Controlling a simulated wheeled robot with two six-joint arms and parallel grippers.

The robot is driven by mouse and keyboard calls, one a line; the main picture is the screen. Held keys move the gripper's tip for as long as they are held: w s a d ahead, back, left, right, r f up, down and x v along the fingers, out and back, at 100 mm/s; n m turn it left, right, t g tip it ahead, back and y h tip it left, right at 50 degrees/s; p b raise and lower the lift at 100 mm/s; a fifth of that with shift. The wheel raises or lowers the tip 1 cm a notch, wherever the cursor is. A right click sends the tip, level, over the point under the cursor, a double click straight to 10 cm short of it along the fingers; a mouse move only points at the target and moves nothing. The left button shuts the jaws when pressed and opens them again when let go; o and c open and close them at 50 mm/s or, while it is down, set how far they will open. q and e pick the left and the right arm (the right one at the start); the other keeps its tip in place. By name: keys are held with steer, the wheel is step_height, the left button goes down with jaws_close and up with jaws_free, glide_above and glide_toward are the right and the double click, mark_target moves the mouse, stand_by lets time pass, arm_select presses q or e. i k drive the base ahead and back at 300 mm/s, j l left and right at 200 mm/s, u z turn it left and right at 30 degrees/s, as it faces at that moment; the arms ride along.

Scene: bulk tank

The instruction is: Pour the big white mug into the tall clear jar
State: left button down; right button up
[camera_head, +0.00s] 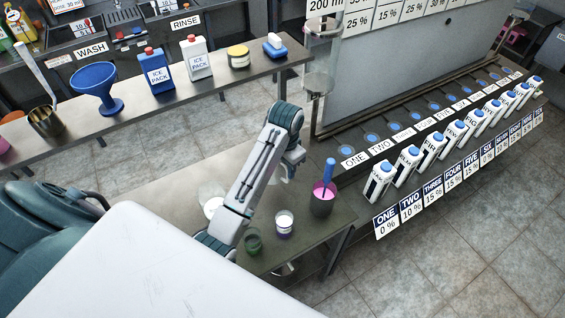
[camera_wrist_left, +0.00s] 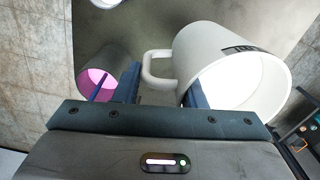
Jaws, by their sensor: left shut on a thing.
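In the left wrist view, the big white mug (camera_wrist_left: 225,58) fills the right side. Its bright opening faces the camera and a black label shows near its rim. In the head view my left arm covers most of the gripper and mug. A clear glass vessel (camera_head: 210,191) with white at its base stands on the near table, left of my arm. It may be the tall clear jar, but I cannot tell. My right gripper is out of view.
A dark pot (camera_head: 321,207) with pink liquid and a blue-handled tool stands near the table's right end. A small white-filled cup (camera_head: 284,224) and a green glass (camera_head: 253,241) stand nearby. Blue-capped bottles (camera_head: 430,150) line the right rack. A blue funnel (camera_head: 96,88) stands on the back shelf.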

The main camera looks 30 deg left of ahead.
mark_target(211, 194)
steer(key=i+l+u, duration=0.45)
steer(key=u, duration=0.15)
steer(key=i+l+u, duration=0.15)
steer(key=l+u, duration=0.15)
steer(key=i+l+u, duration=0.1)
steer(key=l+u, duration=0.2)
steer(key=l, duration=0.2)
steer(key=i+l+u, duration=0.1)
steer(key=l+u, duration=0.45)
steer(key=l, duration=0.25)
